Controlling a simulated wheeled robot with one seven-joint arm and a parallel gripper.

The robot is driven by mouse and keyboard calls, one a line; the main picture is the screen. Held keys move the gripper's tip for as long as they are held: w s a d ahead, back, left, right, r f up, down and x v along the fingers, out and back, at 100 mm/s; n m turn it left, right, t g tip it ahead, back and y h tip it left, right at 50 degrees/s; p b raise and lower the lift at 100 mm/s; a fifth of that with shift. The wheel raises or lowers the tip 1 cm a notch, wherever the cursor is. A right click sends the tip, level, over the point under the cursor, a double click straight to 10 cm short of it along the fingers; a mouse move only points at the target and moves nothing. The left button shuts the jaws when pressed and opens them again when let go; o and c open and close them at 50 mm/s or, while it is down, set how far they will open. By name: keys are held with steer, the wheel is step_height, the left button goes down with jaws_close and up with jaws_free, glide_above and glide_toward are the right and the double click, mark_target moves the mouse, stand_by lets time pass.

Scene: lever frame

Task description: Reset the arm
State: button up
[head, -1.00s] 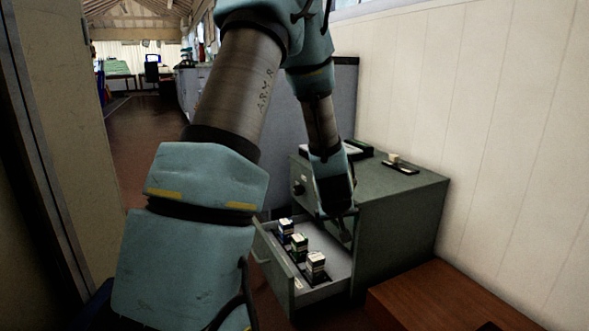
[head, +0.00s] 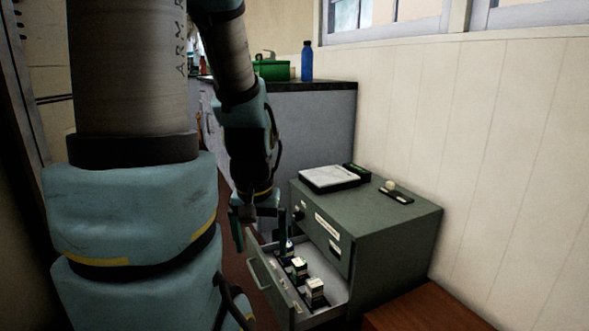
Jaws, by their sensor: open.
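My arm fills the left of the head view, reaching down from the top. My gripper (head: 260,228) points down with its fingers apart and nothing seen between them. It is at the far left end of the open drawer (head: 262,275), near the cabinet's front; whether it touches the drawer cannot be told. The grey-green cabinet (head: 395,235) stands against the wall with its lower drawer pulled out. Several small labelled boxes or bottles (head: 315,289) stand in a row in the drawer.
A tray with white paper (head: 330,176) and a small dark stand (head: 397,194) lie on the cabinet top. A wooden surface (head: 425,300) is at front right. A counter behind holds a green box (head: 272,70) and a blue bottle (head: 307,62).

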step_height(320, 180, up, 30)
steer(key=p, duration=2.7)
steer(key=shift+f, duration=0.15)
